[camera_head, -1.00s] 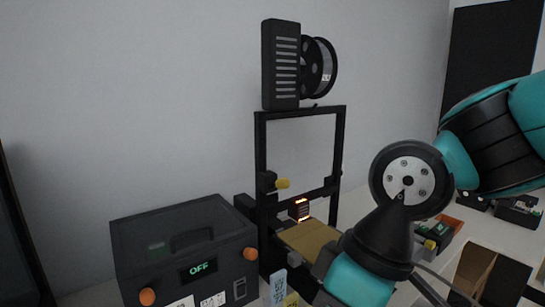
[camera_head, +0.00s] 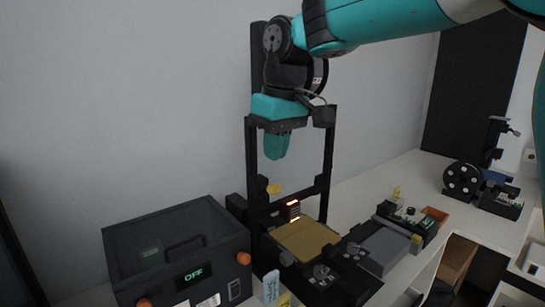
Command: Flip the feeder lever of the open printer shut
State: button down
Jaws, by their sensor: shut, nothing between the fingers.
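My wrist covers the top of the frame and most of the spool holder.
A closed dark enclosure (camera_head: 150,245) with an OFF display and orange knobs stands left of the printer. Right are a grey-topped black unit (camera_head: 384,247), electronics (camera_head: 410,222) and a spool (camera_head: 462,181). Bare white table (camera_head: 365,200) lies behind.

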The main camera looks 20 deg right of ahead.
notch_tip(320, 180, up, 6)
jog(key=f+m+p, duration=0.1)
send_over(271, 190)
jog(key=w, duration=0.2)
jog(key=shift+d+r+h, duration=0.25)
jog(key=shift+d+h, duration=0.1)
jog(key=shift+h, duration=0.05)
jog(key=shift+f, duration=0.1)
jog(key=f+p, duration=0.1)
jog(key=f, duration=0.5)
jog(key=w+f+p, duration=0.1)
jog(key=f, duration=0.3)
jog(key=shift+a+p, duration=0.15)
jog(key=shift+p, duration=0.2)
jog(key=shift+s+f+p, duration=0.2)
jog(key=shift+s+f, duration=0.15)
jog(key=shift+f, duration=0.2)
jog(key=shift+s+f+p, duration=0.15)
jog(key=shift+s+f, duration=0.15)
jog(key=shift+f, duration=0.2)
jog(key=shift+s+d+f, duration=0.15)
jog(key=shift+d+f, duration=0.1)
jog(key=shift+f, duration=0.4)
jog(key=shift+a, duration=0.1)
